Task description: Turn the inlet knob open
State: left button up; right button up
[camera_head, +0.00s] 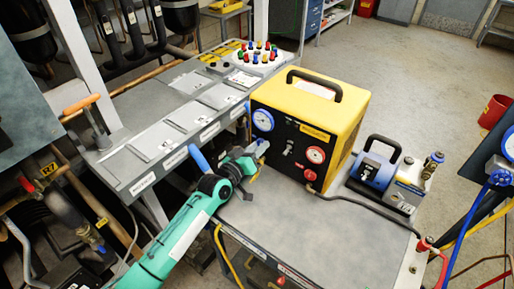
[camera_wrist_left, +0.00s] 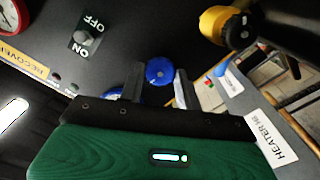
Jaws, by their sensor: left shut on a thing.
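The yellow recovery unit (camera_head: 345,110) stands on the grey table, its black front panel (camera_head: 282,147) facing my left arm. In the left wrist view a round blue knob (camera_wrist_left: 159,71) sits on that panel between my left gripper's two fingers. My left gripper (camera_head: 262,150) is shut on the blue knob; its fingers also show in the left wrist view (camera_wrist_left: 159,84). In the head view the gripper hides the knob. A red knob (camera_head: 310,188) is lower right on the panel, clear of the gripper. My right gripper is not in view.
The panel carries a blue gauge (camera_head: 262,120), a red gauge (camera_head: 315,155) and an ON/OFF switch (camera_wrist_left: 84,40). A blue pump (camera_head: 372,172) with a hose stands to the right. A yellow-and-black fitting (camera_wrist_left: 225,25) is close beside the fingers. The front tabletop (camera_head: 290,225) is clear.

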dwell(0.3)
pick_arm(q)
jog(key=o, duration=1)
jog(key=shift+s, duration=0.1)
jog(key=b+v, duration=0.2)
jog(key=v, duration=1.1)
jog(key=shift+s+a, duration=0.25)
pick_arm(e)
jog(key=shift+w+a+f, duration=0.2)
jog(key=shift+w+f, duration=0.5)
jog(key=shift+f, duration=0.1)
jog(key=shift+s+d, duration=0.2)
